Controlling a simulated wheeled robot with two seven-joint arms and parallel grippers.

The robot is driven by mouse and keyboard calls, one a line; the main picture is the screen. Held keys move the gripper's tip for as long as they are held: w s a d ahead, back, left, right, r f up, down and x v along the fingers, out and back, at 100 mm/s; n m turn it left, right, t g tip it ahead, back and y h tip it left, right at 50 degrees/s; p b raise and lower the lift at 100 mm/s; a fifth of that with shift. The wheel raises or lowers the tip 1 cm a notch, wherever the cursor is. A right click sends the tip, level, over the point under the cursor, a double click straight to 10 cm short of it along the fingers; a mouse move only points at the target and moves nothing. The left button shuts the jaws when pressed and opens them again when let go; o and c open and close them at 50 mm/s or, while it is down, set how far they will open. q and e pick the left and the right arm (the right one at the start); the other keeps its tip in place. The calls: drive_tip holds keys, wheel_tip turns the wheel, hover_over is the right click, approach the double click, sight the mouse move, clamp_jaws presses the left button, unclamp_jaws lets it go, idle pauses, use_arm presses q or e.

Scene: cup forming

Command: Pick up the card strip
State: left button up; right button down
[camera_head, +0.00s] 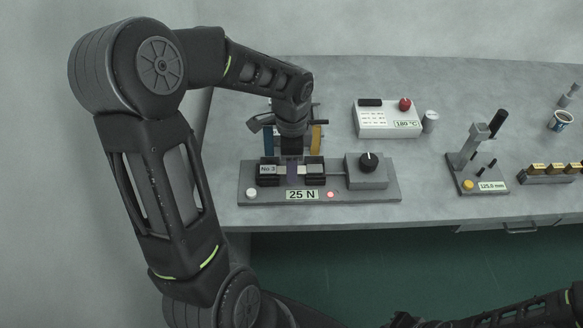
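My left arm reaches over the table from the left, and its gripper (292,158) points down at the tensile fixture (385,194) marked "25 N". The left clamp (268,171) carries a "No 3" label. The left fingers are small and dark, and their opening is not clear. Part of my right arm shows low at the bottom right, with no clear view of its fingers.
Behind the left gripper stand a blue piece (269,142) and an ochre piece (317,138), partly hidden. A white "180 °C" box (385,120) stands behind right. A gauge stand (478,160), a row of ochre-topped blocks (548,174) and a cup (561,121) are further right.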

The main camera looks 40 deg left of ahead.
use_arm(q)
drive_tip(key=shift+c, duration=0.5)
clamp_jaws()
idle(0.4)
